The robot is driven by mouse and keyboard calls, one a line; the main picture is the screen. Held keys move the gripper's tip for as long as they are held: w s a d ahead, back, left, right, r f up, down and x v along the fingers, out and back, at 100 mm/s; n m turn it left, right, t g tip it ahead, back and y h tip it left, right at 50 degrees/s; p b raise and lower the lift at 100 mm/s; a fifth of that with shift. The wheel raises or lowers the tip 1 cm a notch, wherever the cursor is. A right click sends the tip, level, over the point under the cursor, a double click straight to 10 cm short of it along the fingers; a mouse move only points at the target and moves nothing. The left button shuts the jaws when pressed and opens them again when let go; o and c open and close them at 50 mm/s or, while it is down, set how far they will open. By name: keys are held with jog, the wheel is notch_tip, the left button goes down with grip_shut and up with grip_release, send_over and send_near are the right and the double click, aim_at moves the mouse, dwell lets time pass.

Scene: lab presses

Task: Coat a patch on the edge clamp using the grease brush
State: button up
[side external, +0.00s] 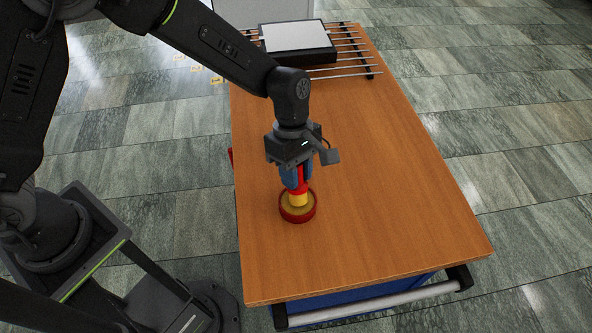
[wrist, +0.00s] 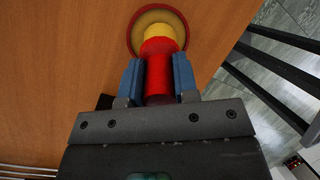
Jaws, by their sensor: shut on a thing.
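My gripper (side external: 298,178) is shut on the red handle of the grease brush (side external: 299,198), with a blue finger on each side. The wrist view shows my gripper (wrist: 158,78) around the brush handle (wrist: 158,68), whose far end is yellow. The brush is about upright, and its lower end is over or in a round, shallow red dish (side external: 297,216) with a yellowish inside. The dish also shows in the wrist view (wrist: 132,38). Whether the bristles touch the dish's contents is hidden. A small red piece (side external: 230,156) shows at the table's left edge; I cannot tell whether it is the edge clamp.
The wooden table (side external: 385,190) is bare to the right and front of the dish. A metal rod rack (side external: 352,56) and a dark block with a pale top (side external: 296,37) stand at the far end. A rail (side external: 375,302) runs along the front edge.

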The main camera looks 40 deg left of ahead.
jog(key=shift+r, duration=3.5)
jog(key=w+a+f+m+y, duration=0.1)
jog(key=a+f+m+y, duration=0.25)
jog(key=a+m, duration=0.7)
jog(key=w+a+f+m+y, duration=0.15)
jog(key=a+f+m, duration=0.35)
jog(key=a, duration=1)
jog(key=w+d+r+t+h, duration=0.1)
jog(key=w+d+r, duration=0.2)
jog(key=d+r, duration=0.6)
jog(key=w+d+r+t+h, duration=0.1)
jog(key=w+d+r+t, duration=0.15)
jog(key=d+r, duration=0.7)
notch_tip(320, 180, down, 7)
jog(key=d, duration=0.2)
jog(key=shift+w+d+g, duration=0.15)
jog(key=shift+w+g, duration=0.05)
jog(key=shift+g, duration=0.15)
